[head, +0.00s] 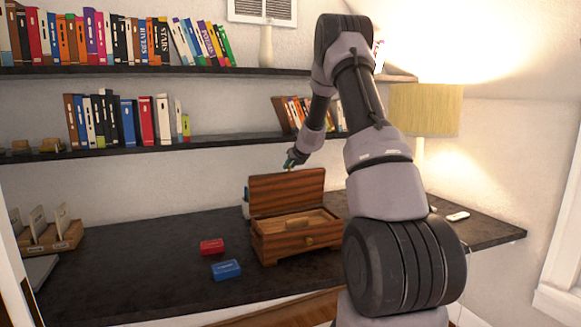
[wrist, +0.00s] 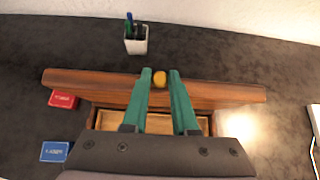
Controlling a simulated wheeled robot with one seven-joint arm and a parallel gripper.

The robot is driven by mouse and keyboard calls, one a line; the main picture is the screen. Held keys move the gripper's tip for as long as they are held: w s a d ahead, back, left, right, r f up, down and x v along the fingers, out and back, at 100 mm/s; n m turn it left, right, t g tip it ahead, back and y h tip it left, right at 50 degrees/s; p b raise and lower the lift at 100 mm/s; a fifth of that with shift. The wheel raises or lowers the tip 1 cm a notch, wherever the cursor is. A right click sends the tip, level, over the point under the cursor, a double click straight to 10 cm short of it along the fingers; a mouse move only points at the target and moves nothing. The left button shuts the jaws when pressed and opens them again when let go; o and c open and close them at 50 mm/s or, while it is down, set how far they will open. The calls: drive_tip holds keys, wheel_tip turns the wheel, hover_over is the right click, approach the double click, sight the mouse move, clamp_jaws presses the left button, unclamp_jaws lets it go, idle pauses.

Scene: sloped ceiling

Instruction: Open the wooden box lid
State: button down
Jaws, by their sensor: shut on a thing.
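The wooden box (head: 285,247) stands on the dark desk, and its striped wooden lid (head: 287,193) is raised, standing nearly upright at the back. The lid (wrist: 90,84) also shows edge-on in the wrist view. My gripper (head: 291,161) is at the top edge of the lid. In the wrist view my gripper (wrist: 159,80) has its two green fingers on either side of a small gold knob (wrist: 160,77) at the lid's edge, shut on it. The light wooden inside of the box (wrist: 112,121) shows below the lid, partly hidden by my fingers.
A red box (head: 211,246) and a blue box (head: 227,269) lie left of the wooden box. A pen cup (wrist: 136,42) stands behind the lid. A lamp (head: 425,112) stands at the right, and shelves with books hang above. The desk's left middle is clear.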

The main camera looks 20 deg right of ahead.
drive_tip(key=c, duration=0.8)
unclamp_jaws()
drive_tip(key=shift+r, duration=0.25)
drive_tip(key=shift+o, duration=0.6)
drive_tip(key=shift+f, duration=0.1)
drive_tip(key=v, duration=1)
drive_tip(key=shift+s+r, duration=0.2)
drive_tip(key=shift+s, duration=0.15)
